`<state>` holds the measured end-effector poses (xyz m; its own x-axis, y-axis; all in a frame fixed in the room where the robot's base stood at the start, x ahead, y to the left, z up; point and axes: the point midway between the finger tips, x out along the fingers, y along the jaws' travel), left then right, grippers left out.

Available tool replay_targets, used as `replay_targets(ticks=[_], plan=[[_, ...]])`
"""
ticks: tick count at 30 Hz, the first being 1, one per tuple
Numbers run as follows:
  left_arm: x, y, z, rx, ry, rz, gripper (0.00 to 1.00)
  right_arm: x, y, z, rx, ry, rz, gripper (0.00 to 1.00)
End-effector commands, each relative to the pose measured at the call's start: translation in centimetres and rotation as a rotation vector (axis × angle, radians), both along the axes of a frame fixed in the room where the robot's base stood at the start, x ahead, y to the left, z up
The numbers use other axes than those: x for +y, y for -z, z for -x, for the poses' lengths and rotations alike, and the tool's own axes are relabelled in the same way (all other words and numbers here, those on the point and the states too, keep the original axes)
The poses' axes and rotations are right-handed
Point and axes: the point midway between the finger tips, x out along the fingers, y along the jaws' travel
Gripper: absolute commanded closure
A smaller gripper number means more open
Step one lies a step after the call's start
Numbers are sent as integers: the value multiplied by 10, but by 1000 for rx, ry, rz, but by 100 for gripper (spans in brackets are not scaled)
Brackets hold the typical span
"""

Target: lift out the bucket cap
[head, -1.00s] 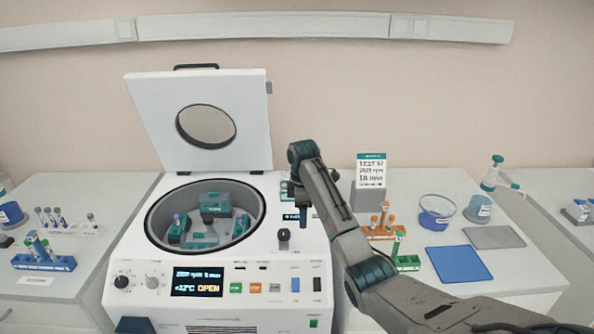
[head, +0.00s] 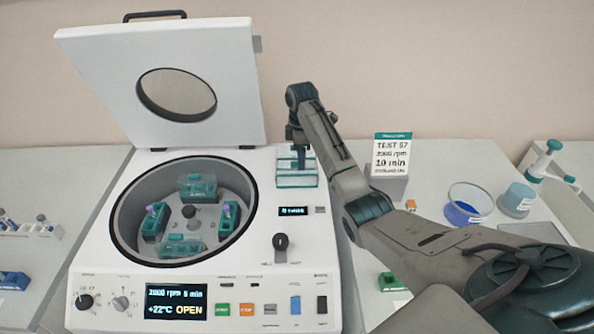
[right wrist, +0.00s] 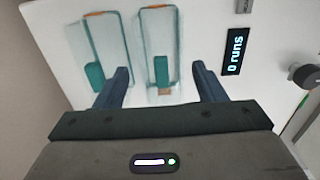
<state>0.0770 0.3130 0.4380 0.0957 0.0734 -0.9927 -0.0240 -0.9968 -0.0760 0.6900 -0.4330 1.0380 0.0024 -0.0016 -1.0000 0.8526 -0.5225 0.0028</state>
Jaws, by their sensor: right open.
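In the head view the arm partly hides the caps. My left gripper is out of view.
The centrifuge (head: 270,240) has its lid (head: 215,60) raised. Several teal buckets sit in its bowl (head: 125,215), two with purple-topped tubes.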

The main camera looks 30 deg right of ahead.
Motion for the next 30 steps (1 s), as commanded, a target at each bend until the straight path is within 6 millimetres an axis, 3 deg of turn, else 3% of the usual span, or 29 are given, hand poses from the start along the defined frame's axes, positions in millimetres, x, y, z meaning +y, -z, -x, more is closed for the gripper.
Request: replay_targets(ticks=[6,11,18,27,30], plan=[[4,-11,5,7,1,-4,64,0,18,1,1,0,0,36],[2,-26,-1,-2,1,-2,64,1,31,3,4,0,0,36],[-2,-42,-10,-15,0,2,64,0,64,5,3,1,-1,36],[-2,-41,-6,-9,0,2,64,0,71,4,0,0,0,36],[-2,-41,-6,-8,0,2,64,0,71,4,0,0,0,56]])
